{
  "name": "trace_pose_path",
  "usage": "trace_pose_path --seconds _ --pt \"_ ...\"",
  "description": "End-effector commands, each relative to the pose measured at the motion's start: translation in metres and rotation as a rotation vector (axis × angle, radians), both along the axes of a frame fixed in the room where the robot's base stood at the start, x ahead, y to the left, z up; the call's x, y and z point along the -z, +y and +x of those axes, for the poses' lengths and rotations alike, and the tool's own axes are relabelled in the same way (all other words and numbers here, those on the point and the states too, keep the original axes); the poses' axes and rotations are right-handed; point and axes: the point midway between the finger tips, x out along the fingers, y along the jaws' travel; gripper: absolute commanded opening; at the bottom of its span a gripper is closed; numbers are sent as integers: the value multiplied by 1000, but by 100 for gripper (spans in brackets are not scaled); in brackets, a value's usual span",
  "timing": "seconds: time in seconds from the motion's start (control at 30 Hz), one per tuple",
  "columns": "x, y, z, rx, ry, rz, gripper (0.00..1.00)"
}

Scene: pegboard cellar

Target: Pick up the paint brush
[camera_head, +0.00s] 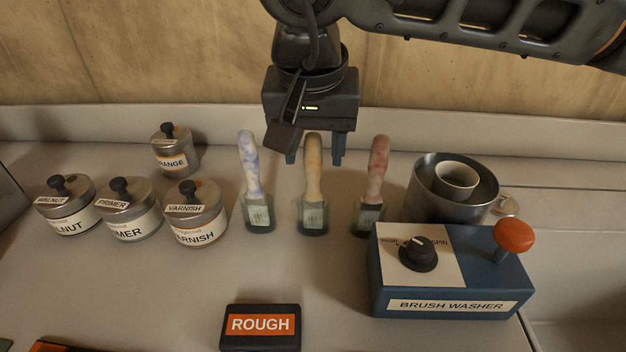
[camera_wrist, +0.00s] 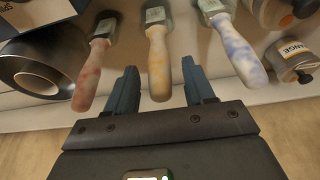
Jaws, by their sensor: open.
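Three paint brushes stand in a row, handles up, bristle ends at the counter. The blue-stained brush (camera_head: 249,170) is on the left, the yellow-orange brush (camera_head: 313,170) in the middle and the red-stained brush (camera_head: 377,170) on the right. In the wrist view the order is reversed: red brush (camera_wrist: 92,70), yellow brush (camera_wrist: 158,62), blue brush (camera_wrist: 238,50). My gripper (camera_head: 315,157) is open at the middle brush. In the wrist view the yellow handle's end lies between the fingertips (camera_wrist: 162,82), with gaps at both sides. The bristle ends are partly cut off there.
A blue brush washer (camera_head: 450,285) with an orange knob stands at the right, in front of a metal pot (camera_head: 425,190). Lidded tins stand left, including the varnish tin (camera_head: 195,225) and orange tin (camera_head: 172,155). A ROUGH sign (camera_head: 261,342) is in front. The wall is close behind.

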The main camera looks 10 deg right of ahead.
Motion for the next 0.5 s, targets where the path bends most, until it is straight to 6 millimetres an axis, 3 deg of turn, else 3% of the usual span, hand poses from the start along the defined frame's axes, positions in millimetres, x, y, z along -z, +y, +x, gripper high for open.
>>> trace_pose_path --seconds 0.17,0.4,0.5 --pt "17 -1 5 0 0 1 53" --pt "19 -1 6 0 -1 1 53" --pt "19 -1 6 0 -1 1 46"
